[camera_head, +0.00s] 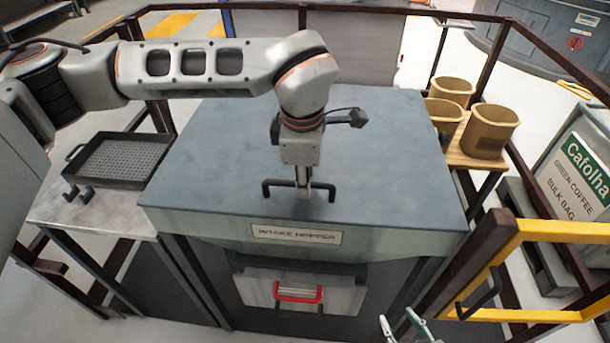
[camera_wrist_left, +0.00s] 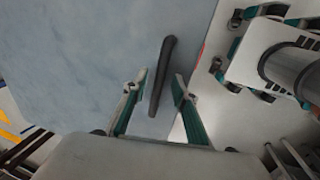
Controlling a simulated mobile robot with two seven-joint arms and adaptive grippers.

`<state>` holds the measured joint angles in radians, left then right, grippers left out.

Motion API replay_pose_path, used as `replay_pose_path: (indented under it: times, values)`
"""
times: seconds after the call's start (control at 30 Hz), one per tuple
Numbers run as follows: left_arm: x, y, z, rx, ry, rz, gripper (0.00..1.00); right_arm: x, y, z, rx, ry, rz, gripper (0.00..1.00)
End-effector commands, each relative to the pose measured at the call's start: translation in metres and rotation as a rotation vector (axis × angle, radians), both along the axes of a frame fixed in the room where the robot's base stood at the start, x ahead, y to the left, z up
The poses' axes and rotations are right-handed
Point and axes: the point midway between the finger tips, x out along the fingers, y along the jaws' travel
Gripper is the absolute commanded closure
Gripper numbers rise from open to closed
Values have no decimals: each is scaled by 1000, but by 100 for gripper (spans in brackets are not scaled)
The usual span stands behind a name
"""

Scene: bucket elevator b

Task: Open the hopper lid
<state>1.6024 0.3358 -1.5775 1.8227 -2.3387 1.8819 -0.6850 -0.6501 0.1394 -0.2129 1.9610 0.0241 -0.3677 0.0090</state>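The hopper lid (camera_head: 390,145) is a wide blue-grey panel lying flat and closed. A black bar handle (camera_head: 270,184) stands near its front edge. My left gripper (camera_head: 303,190) points down over the middle of this handle. In the left wrist view the dark handle (camera_wrist_left: 162,75) runs between the two separated fingers of my left gripper (camera_wrist_left: 160,98), with gaps on both sides. Whether the fingers reach down past the bar is hard to tell. My right gripper (camera_head: 402,326) is low in front of the hopper, its fingers apart and nothing between them.
Below the lid is a front panel with a red handle (camera_head: 298,292). A dark perforated tray (camera_head: 120,183) sits on a left side table (camera_head: 90,215). Several tan buckets (camera_head: 488,130) stand on a wooden stand at right. A yellow rail (camera_head: 560,231) and brown railings border the area.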

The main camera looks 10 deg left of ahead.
Motion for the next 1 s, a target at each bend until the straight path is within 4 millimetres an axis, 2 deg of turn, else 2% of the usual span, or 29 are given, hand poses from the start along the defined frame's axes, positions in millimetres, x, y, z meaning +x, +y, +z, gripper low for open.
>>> replay_pose_path:
  times: [0.17, 0.27, 0.3, 0.5, 0.63, 0.77, 0.9, 1.0]
  values:
    - [0, 0, 0, 0, 0, 0, 72, 0, 0, 0, 0, 0, 0, 60]
    - [0, 0, 0, 0, 0, 0, 98, 0, 0, 0, 0, -1, 0, 60]
    - [0, 0, 0, 0, 0, 0, 100, 0, 0, 0, 0, -1, 0, 60]
    - [0, 0, 2, 0, 0, 0, 100, 1, 0, 1, 0, -2, -1, 60]
    - [2, 0, 12, 0, -3, 0, 100, 1, 0, 5, 0, -3, 0, 60]
    - [7, 0, 37, 0, -7, 1, 100, 2, 0, 15, 1, -4, 0, 60]
    - [18, 0, 78, -2, -11, 4, 100, 2, 0, 29, -1, -6, 0, 60]
    - [30, 0, 112, -2, -13, 6, 100, 0, -7, 29, -10, 6, -11, 60]
